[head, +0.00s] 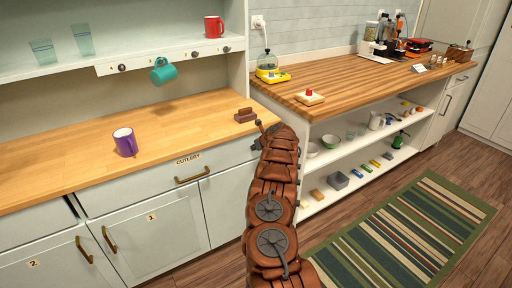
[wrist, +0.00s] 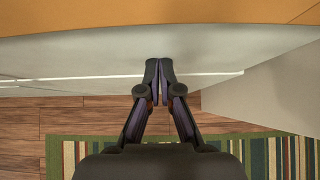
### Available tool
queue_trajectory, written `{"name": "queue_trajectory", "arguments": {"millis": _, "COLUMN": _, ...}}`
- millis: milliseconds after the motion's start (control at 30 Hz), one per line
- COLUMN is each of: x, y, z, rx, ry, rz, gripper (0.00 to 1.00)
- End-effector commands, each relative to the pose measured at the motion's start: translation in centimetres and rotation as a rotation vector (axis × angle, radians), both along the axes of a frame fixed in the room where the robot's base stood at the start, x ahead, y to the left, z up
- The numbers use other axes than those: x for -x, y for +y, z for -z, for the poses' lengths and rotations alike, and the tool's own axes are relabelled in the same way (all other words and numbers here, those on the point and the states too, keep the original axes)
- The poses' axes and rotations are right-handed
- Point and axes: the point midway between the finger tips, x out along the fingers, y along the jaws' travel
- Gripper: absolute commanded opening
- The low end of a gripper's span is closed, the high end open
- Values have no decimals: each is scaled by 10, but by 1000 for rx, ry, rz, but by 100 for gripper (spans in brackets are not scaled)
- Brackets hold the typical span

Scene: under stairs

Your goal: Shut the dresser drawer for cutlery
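The cutlery drawer (head: 135,194) is the wide pale grey front under the wooden counter. It has a brass handle (head: 192,175), and a label reading CUTLERY sits above it on the counter edge. A dark gap shows at its left edge, so it seems to stand slightly out; how far is hard to tell. My gripper (head: 259,127) is at the right end of this counter, partly hidden by my brown arm. In the wrist view my gripper (wrist: 159,66) has its fingertips together with nothing between them, in front of a pale cabinet face (wrist: 70,62). Contact cannot be told.
A purple mug (head: 125,142) and a brown block (head: 245,115) stand on the counter (head: 70,160). Cupboard doors with brass handles are below. An open shelf unit (head: 345,170) with several small items is at right. A striped rug (head: 410,230) covers clear floor.

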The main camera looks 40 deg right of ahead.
Motion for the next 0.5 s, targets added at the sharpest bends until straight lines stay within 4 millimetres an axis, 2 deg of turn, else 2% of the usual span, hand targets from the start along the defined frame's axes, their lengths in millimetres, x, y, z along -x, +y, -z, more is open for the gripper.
{"name": "queue_trajectory", "arguments": {"millis": 33, "x": -6, "y": 1, "z": -6, "rx": 9, "ry": -16, "rz": 3, "gripper": 0}}
{"name": "queue_trajectory", "arguments": {"millis": 500, "x": -7, "y": -2, "z": -11, "rx": 16, "ry": -24, "rz": 6, "gripper": 0}}
